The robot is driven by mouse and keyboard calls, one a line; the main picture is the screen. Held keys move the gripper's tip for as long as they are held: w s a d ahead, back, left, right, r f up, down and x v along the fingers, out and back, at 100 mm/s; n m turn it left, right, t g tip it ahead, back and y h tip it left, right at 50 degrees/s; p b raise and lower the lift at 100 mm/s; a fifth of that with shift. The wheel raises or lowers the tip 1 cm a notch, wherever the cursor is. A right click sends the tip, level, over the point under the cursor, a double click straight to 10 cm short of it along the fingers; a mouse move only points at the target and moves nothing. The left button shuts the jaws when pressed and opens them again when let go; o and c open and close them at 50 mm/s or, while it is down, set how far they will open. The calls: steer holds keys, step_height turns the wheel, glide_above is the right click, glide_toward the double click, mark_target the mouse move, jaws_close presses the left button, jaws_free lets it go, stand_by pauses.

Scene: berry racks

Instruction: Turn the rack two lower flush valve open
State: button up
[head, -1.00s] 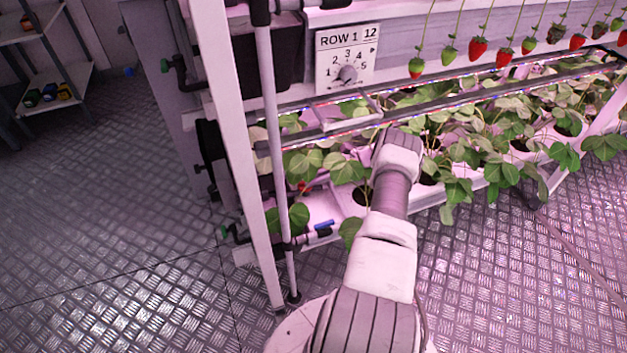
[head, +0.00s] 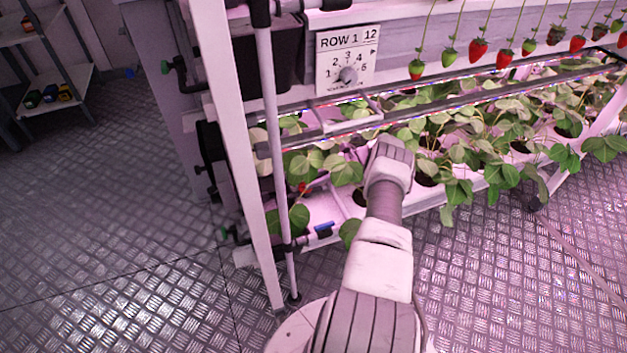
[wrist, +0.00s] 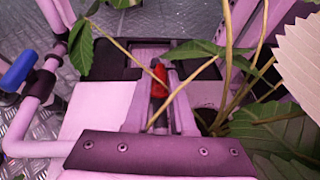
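The lower flush valve shows as a blue handle (head: 323,228) on a pipe low at the rack's left end, by the white upright. In the wrist view the blue handle (wrist: 18,72) is at the left edge, on a pink-lit pipe. My gripper (wrist: 165,85) is to the right of the handle, apart from it, among leaves and stems. Its two fingers appear separated. A small red thing (wrist: 160,78) shows between them; I cannot tell whether it is behind them. In the head view my arm hides the fingers.
A sign (head: 347,60) reads ROW 1. Strawberry plants (head: 470,160) fill the lower tray, with leaves close around my gripper. Hanging strawberries (head: 478,50) line the upper rail. A white upright (head: 240,160) stands left of the valve. The metal floor (head: 110,230) at left is clear.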

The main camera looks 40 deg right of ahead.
steer(key=shift+o, duration=1.4)
steer(key=shift+s+m+t+h, duration=0.15)
steer(key=shift+m+t+h, duration=0.25)
steer(key=shift+m+t, duration=0.45)
